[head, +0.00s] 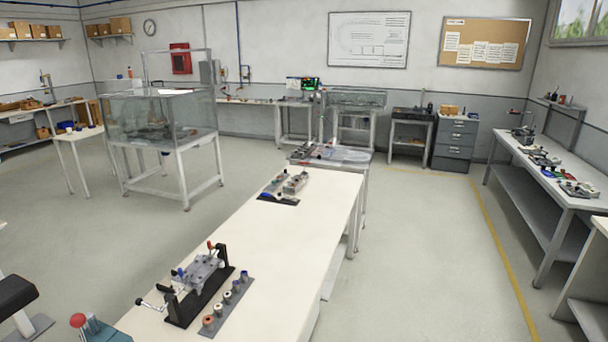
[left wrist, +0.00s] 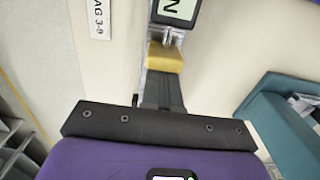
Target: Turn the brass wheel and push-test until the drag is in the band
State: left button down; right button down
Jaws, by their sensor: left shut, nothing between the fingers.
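The left wrist view shows my left gripper (left wrist: 162,78), dark fingers shut together in front of a black screwed plate and purple body. Its tip is close to a yellow block (left wrist: 165,58); I cannot tell if they touch. Beyond the block is a small display (left wrist: 174,9) marked N. I cannot make out a brass wheel in either view. No gripper shows clearly in the head view, and my right gripper is not in view.
In the head view, a white bench (head: 270,255) holds a clamp fixture (head: 200,275) with a crank and a strip of small round parts (head: 228,305). A red knob (head: 78,320) is at lower left. A teal box (left wrist: 285,115) is right in the wrist view. The floor right of the bench is clear.

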pick_arm(q)
jog(key=shift+w+d+r+p, duration=0.25)
jog(key=shift+w+r+p, duration=0.25)
jog(key=shift+w+r, duration=0.25)
jog(key=shift+w+d+r, duration=0.25)
jog(key=shift+w, duration=0.4)
